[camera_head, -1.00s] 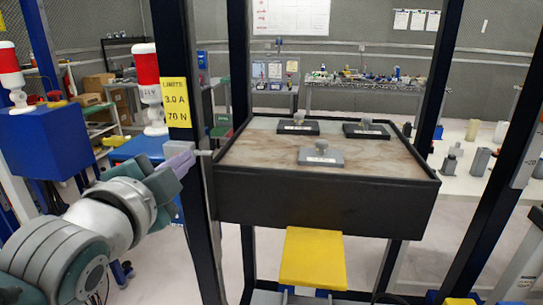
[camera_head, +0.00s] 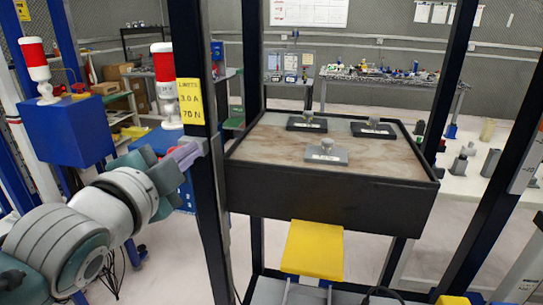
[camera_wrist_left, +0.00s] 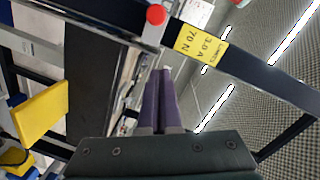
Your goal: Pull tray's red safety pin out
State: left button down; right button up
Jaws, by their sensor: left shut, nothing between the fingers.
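The dark-walled tray (camera_head: 330,190) with a brown-marbled top is held in a dark frame in the head view. The red safety pin's round red end (camera_wrist_left: 156,14) shows in the left wrist view, on a grey part beside the frame post. In the head view I cannot make out the pin. My left gripper (camera_head: 193,153) is at the left post by the tray's left end. In the left wrist view its purple fingers (camera_wrist_left: 165,75) are together and empty, with the red end ahead of the tips and slightly to their left. My right gripper is not in view.
Several grey and black knobbed blocks (camera_head: 326,154) sit on the tray. A yellow panel (camera_head: 313,250) is below its front. A yellow limits label (camera_head: 190,101) is on the left post (camera_head: 207,200). A blue box with a red-and-white lamp (camera_head: 35,62) stands at left.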

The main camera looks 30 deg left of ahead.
pick_arm(q)
jog(key=a+f+v, duration=0.1)
jog(key=v, duration=0.7)
jog(key=shift+s+r+b, duration=0.2)
jog(key=shift+r+b, duration=0.15)
jog(key=shift+r, duration=0.2)
